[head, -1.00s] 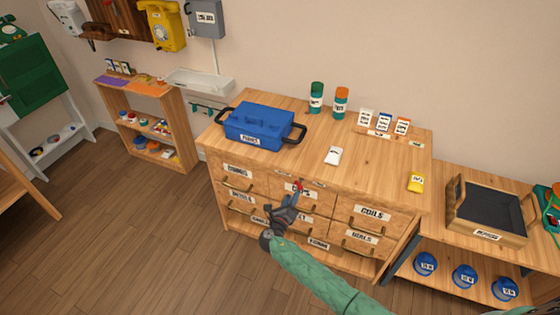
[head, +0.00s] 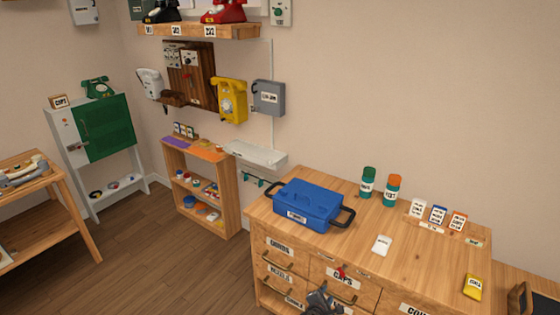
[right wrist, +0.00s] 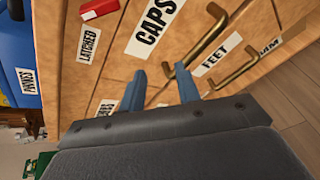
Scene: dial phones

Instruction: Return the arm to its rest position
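My right gripper (head: 330,292) is at the bottom edge of the head view, in front of the wooden drawer cabinet (head: 460,255). It is just below a small red latch piece (head: 341,271) by the CAPS drawer (head: 345,283). In the right wrist view, the two blue-grey fingers (right wrist: 160,88) stand apart with nothing between them. They point at the drawer fronts, close to a brass handle (right wrist: 205,38); I cannot tell whether they touch. The red piece (right wrist: 98,10) shows at the top there. My left gripper is not in view.
On the cabinet top are a blue toolbox (head: 305,205), green and orange-capped canisters (head: 367,182), a white card (head: 382,245) and a yellow box (head: 473,287). A low shelf (head: 170,185) stands left. Wall phones, including a yellow one (head: 231,100), hang behind. Floor is open at left.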

